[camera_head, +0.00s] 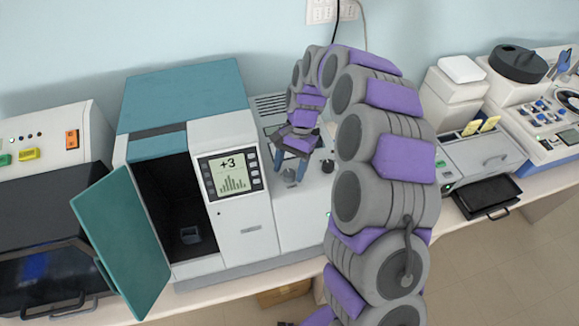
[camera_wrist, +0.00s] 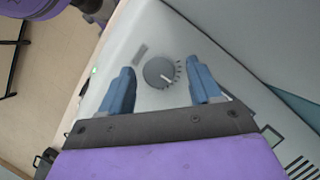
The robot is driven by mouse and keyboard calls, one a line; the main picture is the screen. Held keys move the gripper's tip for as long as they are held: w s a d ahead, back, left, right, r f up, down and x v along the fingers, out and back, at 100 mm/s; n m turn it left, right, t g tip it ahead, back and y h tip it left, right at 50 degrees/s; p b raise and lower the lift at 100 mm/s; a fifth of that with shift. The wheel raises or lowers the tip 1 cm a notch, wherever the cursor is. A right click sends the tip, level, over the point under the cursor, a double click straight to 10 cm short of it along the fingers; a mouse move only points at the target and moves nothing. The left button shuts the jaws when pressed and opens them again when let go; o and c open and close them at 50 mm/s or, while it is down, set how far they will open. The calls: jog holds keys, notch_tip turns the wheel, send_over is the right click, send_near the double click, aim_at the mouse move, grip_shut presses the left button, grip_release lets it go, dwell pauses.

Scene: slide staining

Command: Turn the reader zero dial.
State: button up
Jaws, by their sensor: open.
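The reader is a white and teal machine (camera_head: 225,185) on the bench. Its zero dial (camera_wrist: 158,73) is a round dark grey knob with a pale pointer line and tick marks around part of its rim, on a light grey panel. In the head view the dial (camera_head: 289,176) shows small below my gripper. My gripper (camera_head: 290,166) is open and points down at the panel. In the wrist view its two blue fingers (camera_wrist: 161,70) appear on either side of the dial, with gaps between; I cannot tell their height above the panel. The reader screen (camera_head: 230,174) reads +3 above a bar graph.
The reader's teal door (camera_head: 122,240) stands open at the front left, showing a dark chamber. A small black knob (camera_head: 327,166) sits right of my gripper. A black-fronted machine (camera_head: 45,270) stands at left. Several other devices, including a grey one (camera_head: 480,158), stand at right.

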jog(key=shift+f, duration=0.15)
jog(key=c, duration=1)
jog(key=n, duration=0.2)
jog(key=n+h, duration=0.1)
jog(key=n, duration=0.1)
jog(key=shift+a+h+b, duration=0.1)
jog(key=shift+h+b, duration=0.2)
jog(key=shift+a+n+h, duration=0.15)
jog(key=shift+n+h, duration=0.75)
jog(key=shift+n, duration=1.5)
